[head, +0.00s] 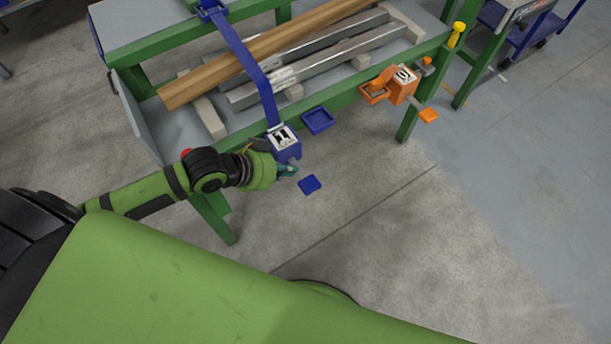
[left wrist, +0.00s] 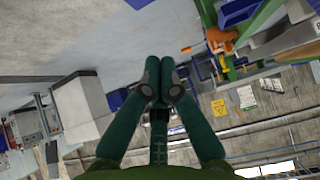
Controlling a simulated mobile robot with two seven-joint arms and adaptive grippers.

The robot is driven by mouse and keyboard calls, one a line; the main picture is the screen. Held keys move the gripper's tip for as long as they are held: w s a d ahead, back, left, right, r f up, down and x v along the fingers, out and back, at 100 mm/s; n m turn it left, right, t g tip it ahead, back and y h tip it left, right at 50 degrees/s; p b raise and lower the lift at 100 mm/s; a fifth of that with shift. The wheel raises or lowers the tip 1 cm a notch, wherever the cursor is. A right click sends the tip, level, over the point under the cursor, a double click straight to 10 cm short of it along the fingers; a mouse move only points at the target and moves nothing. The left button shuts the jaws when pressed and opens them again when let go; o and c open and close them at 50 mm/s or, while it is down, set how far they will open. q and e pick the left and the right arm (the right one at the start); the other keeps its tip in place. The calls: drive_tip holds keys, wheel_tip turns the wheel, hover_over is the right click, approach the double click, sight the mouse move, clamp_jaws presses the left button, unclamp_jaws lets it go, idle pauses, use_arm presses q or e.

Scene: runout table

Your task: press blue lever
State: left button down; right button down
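The blue lever has a flat blue paddle (head: 310,184) that sticks out in front of the blue lever box (head: 284,142) on the green table's front edge. In the head view my left gripper (head: 290,170) is just left of the paddle, close below the box. I cannot tell whether it touches the lever. In the left wrist view its teal fingers (left wrist: 160,82) are brought together at the tips, with nothing seen between them. A blue piece (left wrist: 138,3) shows at the top edge there, perhaps the paddle. My right gripper is out of view.
A blue tray (head: 318,121) sits right of the blue box. An orange lever unit (head: 401,84) with an orange paddle (head: 428,115) is farther right. A wooden beam (head: 262,54) and metal bars (head: 318,68) lie on the table. The floor in front is clear.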

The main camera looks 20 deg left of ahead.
use_arm(q)
hover_over(315, 179)
drive_tip(key=s+a, duration=0.2)
drive_tip(key=f, duration=0.5)
drive_tip(key=shift+w+d+f+b, duration=0.15)
drive_tip(key=shift+d+f+b, duration=0.05)
drive_tip(key=shift+b, duration=0.2)
wheel_tip(315, 179, down, 3)
drive_tip(key=shift+a+r, duration=0.15)
drive_tip(key=shift+r, duration=0.05)
drive_tip(key=shift+s+f, duration=0.2)
drive_tip(key=shift+f, duration=0.35)
drive_tip(key=shift+s+f+y, duration=0.1)
drive_tip(key=shift+f+y, duration=0.15)
drive_tip(key=shift+y, duration=0.05)
